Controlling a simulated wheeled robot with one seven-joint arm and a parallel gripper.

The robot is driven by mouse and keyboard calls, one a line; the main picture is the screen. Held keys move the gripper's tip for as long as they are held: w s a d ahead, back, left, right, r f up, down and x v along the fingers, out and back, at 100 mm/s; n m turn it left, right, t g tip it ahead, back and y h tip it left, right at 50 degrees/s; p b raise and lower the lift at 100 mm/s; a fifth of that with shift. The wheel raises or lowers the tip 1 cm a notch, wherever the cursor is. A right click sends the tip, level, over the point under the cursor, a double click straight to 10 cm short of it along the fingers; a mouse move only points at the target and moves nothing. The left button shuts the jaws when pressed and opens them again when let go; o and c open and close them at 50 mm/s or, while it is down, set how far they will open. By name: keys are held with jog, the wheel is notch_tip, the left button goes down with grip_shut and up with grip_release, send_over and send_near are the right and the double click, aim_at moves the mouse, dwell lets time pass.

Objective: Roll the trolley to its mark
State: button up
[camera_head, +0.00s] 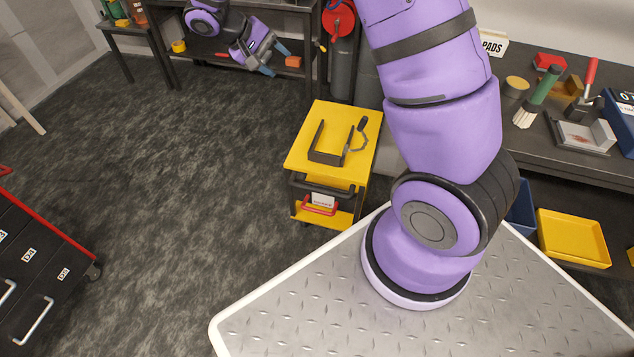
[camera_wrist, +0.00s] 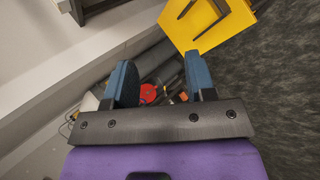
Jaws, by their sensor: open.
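A yellow trolley (camera_head: 304,150) stands on the dark floor in the middle of the head view, beyond the front edge of my base. A black U-shaped bracket (camera_head: 326,157) is on its top, and a red handle with a white label (camera_head: 320,206) shows low on its near side. My gripper (camera_head: 273,58) is to the left of the trolley and farther back, by the rear bench, open and empty. In the wrist view my gripper (camera_wrist: 160,72) has its two blue fingers apart, with the yellow trolley top (camera_wrist: 232,32) at upper right. I cannot make out a floor mark.
A black drawer cabinet with a red edge (camera_head: 40,240) stands at the left. A dark bench (camera_head: 520,150) with tools runs along the right, with a yellow tray (camera_head: 572,238) below. A red reel (camera_head: 338,20) hangs behind the trolley. Open floor (camera_head: 190,180) lies left of the trolley.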

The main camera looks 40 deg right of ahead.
jog(key=w+f+h, duration=0.2)
jog(key=f, duration=0.6)
jog(key=w+f+h, duration=0.1)
jog(key=w+f, duration=0.2)
jog(key=f, duration=0.5)
jog(key=n+t+h, duration=0.4)
jog(key=n+t, duration=0.1)
jog(key=t, duration=0.2)
send_near(315, 191)
jog(key=x, duration=1.1)
jog(key=shift+d+f, duration=0.15)
jog(key=shift+f, duration=0.05)
jog(key=shift+w, duration=0.1)
grip_shut()
